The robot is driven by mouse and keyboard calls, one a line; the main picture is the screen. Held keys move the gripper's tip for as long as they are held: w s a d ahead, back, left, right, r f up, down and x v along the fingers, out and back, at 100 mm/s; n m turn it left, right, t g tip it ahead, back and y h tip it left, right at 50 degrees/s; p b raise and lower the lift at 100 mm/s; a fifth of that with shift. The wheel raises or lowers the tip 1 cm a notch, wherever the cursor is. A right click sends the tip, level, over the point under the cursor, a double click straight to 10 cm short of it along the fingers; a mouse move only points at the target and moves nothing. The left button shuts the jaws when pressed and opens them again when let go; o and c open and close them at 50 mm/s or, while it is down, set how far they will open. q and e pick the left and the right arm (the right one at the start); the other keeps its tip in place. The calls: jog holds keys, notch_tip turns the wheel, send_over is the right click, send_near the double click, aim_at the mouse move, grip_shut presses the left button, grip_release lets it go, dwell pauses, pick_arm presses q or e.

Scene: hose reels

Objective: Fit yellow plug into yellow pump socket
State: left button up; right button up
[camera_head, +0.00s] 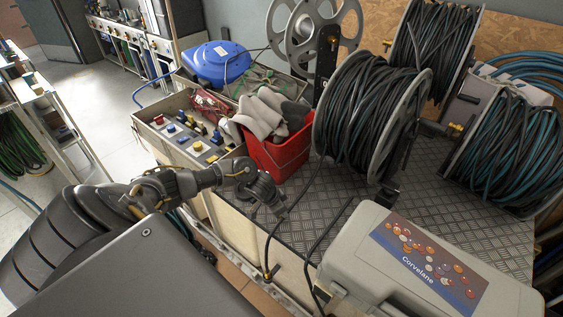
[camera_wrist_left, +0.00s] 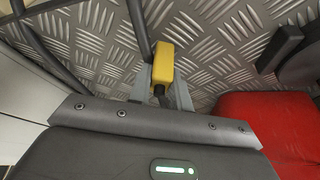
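In the head view my left gripper (camera_head: 277,209) points down over the metal plate, in front of the red bin. In the left wrist view the yellow plug (camera_wrist_left: 163,62) sits between the grey fingertips of my left gripper (camera_wrist_left: 161,78), which look closed on its sides. A short dark stub shows at its near end. The plug cannot be made out in the head view. A grey panel (camera_head: 222,153) at the back left carries red, blue and yellow fittings; one yellow fitting (camera_head: 197,146) is near its middle. Socket openings are too small to tell. My right gripper is out of view.
The red bin (camera_head: 272,156) with pale cloths stands between the panel and the reels. A large cable reel (camera_head: 365,112) and dark cables are to the right. A grey case (camera_head: 350,245) lies at the front right. The plate (camera_head: 330,205) has some bare room.

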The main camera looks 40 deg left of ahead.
pick_arm(q)
grip_shut()
jog(key=shift+r, duration=0.55)
notch_tip(320, 180, up, 2)
jog(key=shift+r, duration=0.2)
jog(key=s+a+r, duration=0.4)
jog(key=s+r, duration=0.5)
jog(key=s, duration=0.4)
jog(key=shift+s+r, duration=0.2)
jog(key=shift+r, duration=0.1)
